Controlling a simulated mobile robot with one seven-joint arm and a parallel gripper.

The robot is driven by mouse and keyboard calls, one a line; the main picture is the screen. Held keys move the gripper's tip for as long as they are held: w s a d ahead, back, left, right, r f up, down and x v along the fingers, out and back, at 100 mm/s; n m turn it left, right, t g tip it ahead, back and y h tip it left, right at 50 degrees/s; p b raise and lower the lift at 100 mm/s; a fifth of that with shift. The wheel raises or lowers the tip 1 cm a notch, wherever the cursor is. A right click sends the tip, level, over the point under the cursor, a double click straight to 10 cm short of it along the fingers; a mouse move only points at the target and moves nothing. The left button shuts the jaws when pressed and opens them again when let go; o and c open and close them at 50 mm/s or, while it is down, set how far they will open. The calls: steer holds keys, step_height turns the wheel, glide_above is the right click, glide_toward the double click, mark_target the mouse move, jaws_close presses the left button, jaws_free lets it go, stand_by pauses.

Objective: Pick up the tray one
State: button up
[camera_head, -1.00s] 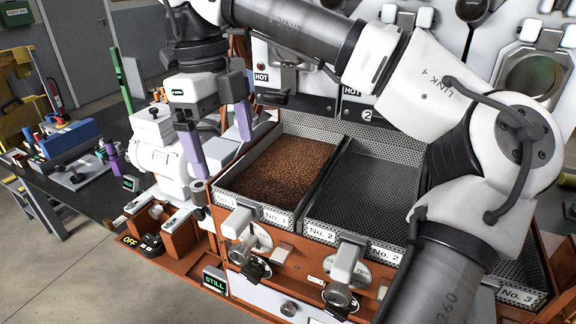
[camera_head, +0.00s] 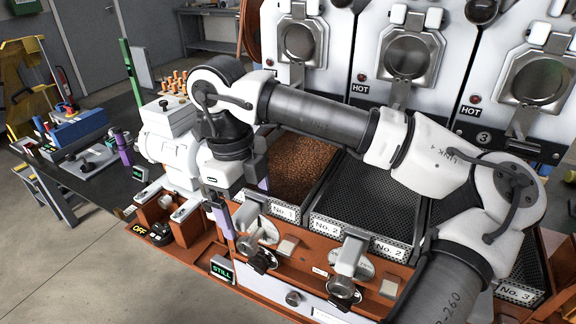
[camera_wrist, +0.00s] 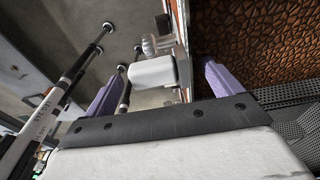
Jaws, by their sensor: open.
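Tray one (camera_head: 285,211), labelled No. 1, is a perforated metal tray of brown beans (camera_head: 305,165). It sits leftmost in the row of trays. A white block-like handle (camera_head: 247,214) shows at its front, left of the label. My gripper (camera_head: 241,211) is open, with purple fingers at the tray's front left corner. In the wrist view the white handle (camera_wrist: 154,72) appears between the spread fingers (camera_wrist: 165,70), with a gap on both sides. The right finger overlaps the tray edge beside the beans (camera_wrist: 255,45). I cannot tell whether the fingers reach down to handle height.
Tray No. 2 (camera_head: 330,224) is empty, right of tray one; tray No. 3 (camera_head: 515,292) is farther right. The roaster fronts (camera_head: 405,60) rise behind. A white machine (camera_head: 168,140) stands close left of my gripper. Metal levers (camera_head: 262,262) stick out below the trays.

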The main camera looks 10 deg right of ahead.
steer(key=shift+f, duration=0.6)
steer(key=c, duration=1.4)
steer(key=shift+o, duration=0.2)
steer(key=shift+r, duration=0.1)
steer(key=shift+s+r+b, duration=0.15)
steer(key=shift+r+b, duration=0.35)
steer(key=shift+b, duration=0.05)
step_height(320, 180, up, 6)
steer(key=shift+a+f+b, duration=0.1)
steer(key=shift+f+b, duration=0.15)
steer(key=shift+b, duration=0.4)
steer(key=s+a+b, duration=0.4)
steer(key=s+a, duration=0.7)
steer(key=s, duration=0.5)
steer(key=shift+a+r, duration=0.2)
steer(key=shift+a, duration=0.05)
